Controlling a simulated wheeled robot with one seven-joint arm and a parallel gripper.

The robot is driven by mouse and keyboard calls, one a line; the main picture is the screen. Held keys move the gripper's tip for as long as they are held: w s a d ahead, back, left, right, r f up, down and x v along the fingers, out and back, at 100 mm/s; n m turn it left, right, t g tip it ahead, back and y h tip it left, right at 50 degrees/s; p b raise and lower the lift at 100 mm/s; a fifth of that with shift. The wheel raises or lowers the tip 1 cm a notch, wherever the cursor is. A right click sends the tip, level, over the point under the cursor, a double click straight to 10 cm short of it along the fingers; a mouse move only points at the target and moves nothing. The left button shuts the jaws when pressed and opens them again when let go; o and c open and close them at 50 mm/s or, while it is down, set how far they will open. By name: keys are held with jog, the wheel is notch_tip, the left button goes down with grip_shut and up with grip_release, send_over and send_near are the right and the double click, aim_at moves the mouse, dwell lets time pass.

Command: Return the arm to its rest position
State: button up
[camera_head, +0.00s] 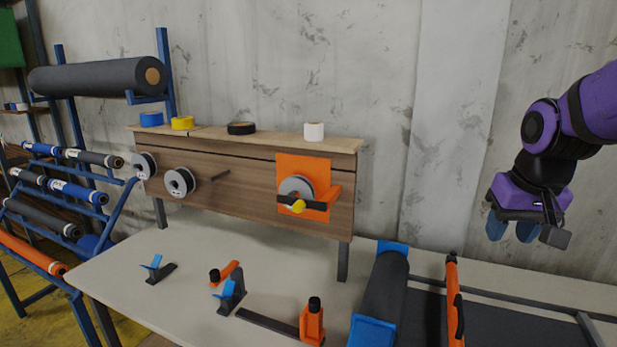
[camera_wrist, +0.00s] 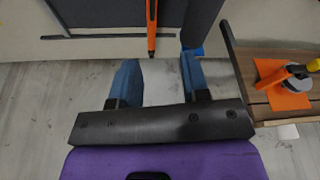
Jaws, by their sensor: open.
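My gripper (camera_head: 514,229) hangs at the right of the head view, high above the right part of the workbench (camera_head: 150,275), at the end of my purple and black arm. Its two blue fingers point down. The wrist view also shows the gripper (camera_wrist: 161,80), with its fingers spread apart and nothing between them. It touches nothing that I can see.
Below the gripper, the bench bears a dark roller (camera_head: 384,284) with blue ends and an orange bar (camera_head: 454,300). A wooden panel (camera_head: 240,195) with tape rolls stands at the back. Small blue and orange holders (camera_head: 232,292) stand in front. Blue racks (camera_head: 60,190) hold rolls at left.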

jog(key=s+a+r+n+t, duration=0.1)
jog(key=s+r, duration=0.1)
jog(key=s, duration=0.5)
jog(key=s+a+r+t, duration=0.1)
jog(key=s+r, duration=0.2)
jog(key=s, duration=0.4)
jog(key=shift+a+r+n, duration=0.2)
jog(key=shift+r+n, duration=0.05)
jog(key=shift+n, duration=0.15)
jog(key=shift+w, duration=0.1)
